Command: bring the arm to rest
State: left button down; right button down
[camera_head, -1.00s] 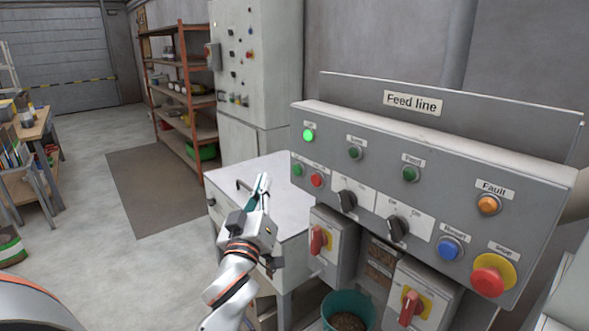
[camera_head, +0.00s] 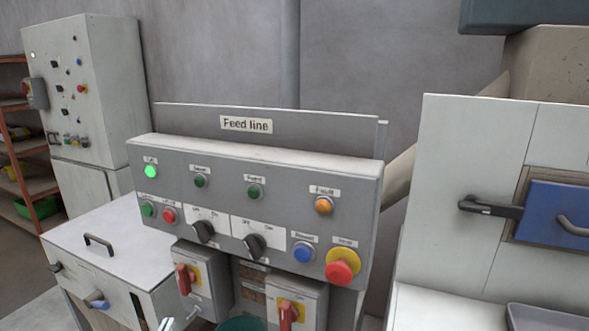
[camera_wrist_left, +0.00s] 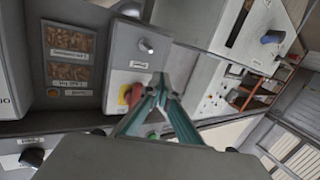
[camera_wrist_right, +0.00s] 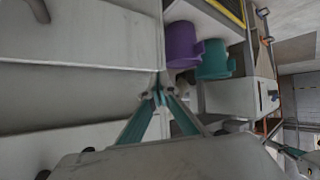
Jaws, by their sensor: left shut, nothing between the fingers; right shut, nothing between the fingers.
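A red switch handle (camera_wrist_left: 132,94) on a yellow plate shows behind the tips; I cannot tell the gap. My right gripper (camera_wrist_right: 159,88) shows only in its own wrist view, its fingers shut and empty in front of a pale grey casing (camera_wrist_right: 75,95).
A pale machine with a dark handle (camera_head: 490,207) and blue door (camera_head: 560,222) stands right. Red rotary switches (camera_head: 185,278) are under the panel. Purple (camera_wrist_right: 183,45) and teal (camera_wrist_right: 214,60) containers show in the right wrist view.

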pick_arm(q)
jog(key=s+d+f+m+g+h, duration=0.2)
jog(key=s+d+f+m+g, duration=0.1)
jog(key=s+f, duration=0.6)
jog(key=s+d+f+m+g+h, duration=0.2)
jog(key=s+d+f, duration=0.3)
jog(key=s+f, duration=0.4)
notch_tip(320, 180, down, 6)
jog(key=shift+s+d+r+m+g, duration=0.3)
jog(key=shift+m+g, duration=0.2)
jog(key=shift+m, duration=0.1)
jog(key=shift+w+d, duration=0.1)
